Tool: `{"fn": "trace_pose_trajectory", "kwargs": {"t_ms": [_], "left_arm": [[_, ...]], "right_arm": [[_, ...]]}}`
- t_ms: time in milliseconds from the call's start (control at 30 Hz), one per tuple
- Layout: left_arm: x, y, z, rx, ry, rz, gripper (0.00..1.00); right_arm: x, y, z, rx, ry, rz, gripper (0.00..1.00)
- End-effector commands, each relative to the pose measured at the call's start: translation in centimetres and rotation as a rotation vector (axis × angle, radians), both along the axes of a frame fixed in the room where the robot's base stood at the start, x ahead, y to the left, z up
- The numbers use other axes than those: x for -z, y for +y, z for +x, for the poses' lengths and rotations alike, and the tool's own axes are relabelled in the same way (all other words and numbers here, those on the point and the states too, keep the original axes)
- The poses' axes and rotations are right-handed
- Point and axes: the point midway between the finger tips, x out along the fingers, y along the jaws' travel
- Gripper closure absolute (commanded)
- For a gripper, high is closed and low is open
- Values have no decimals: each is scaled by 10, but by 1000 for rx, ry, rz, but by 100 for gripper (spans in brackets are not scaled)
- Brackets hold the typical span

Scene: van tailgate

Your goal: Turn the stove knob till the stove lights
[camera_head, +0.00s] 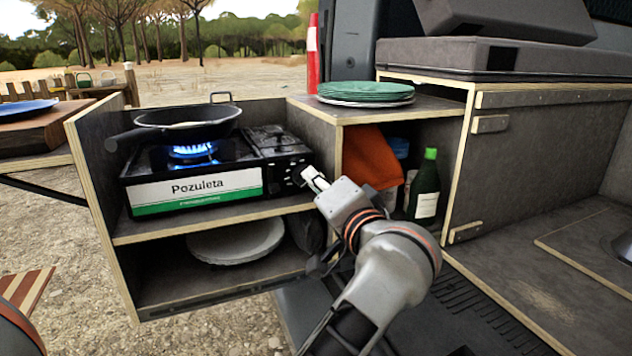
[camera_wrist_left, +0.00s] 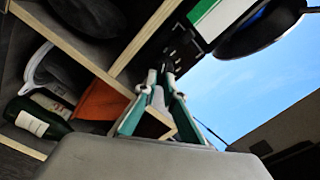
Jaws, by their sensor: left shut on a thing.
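The black camping stove (camera_head: 272,152), with a white and green "Pozuleta" front panel, stands on the upper shelf of the wooden pull-out box. A blue flame (camera_head: 192,151) burns under a dark frying pan (camera_head: 188,123) on it. My left gripper (camera_head: 313,179) is at the stove's right front end, shut on the stove knob, which its fingertips largely hide. In the left wrist view the green-and-white fingers (camera_wrist_left: 160,78) converge at the black stove's control end, and the pan (camera_wrist_left: 258,32) is at upper right. My right gripper is not in view.
Green and white plates (camera_head: 365,92) lie on the box top. An orange cloth (camera_head: 372,157) and a green bottle (camera_head: 426,186) are in the compartment right of the gripper. A pale round plate (camera_head: 236,241) lies on the lower shelf. The van's hatch panel is at right.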

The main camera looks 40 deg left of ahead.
Motion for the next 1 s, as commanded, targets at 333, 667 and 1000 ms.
{"fn": "trace_pose_trajectory", "kwargs": {"t_ms": [333, 667, 1000], "left_arm": [[-2, 0, 0, 0, -3, 3, 100], [-1, 0, 0, 0, -1, 1, 74], [0, -25, -9, 4, -1, -3, 74]], "right_arm": [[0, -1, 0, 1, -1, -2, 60], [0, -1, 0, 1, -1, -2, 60], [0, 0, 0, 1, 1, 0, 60]]}}
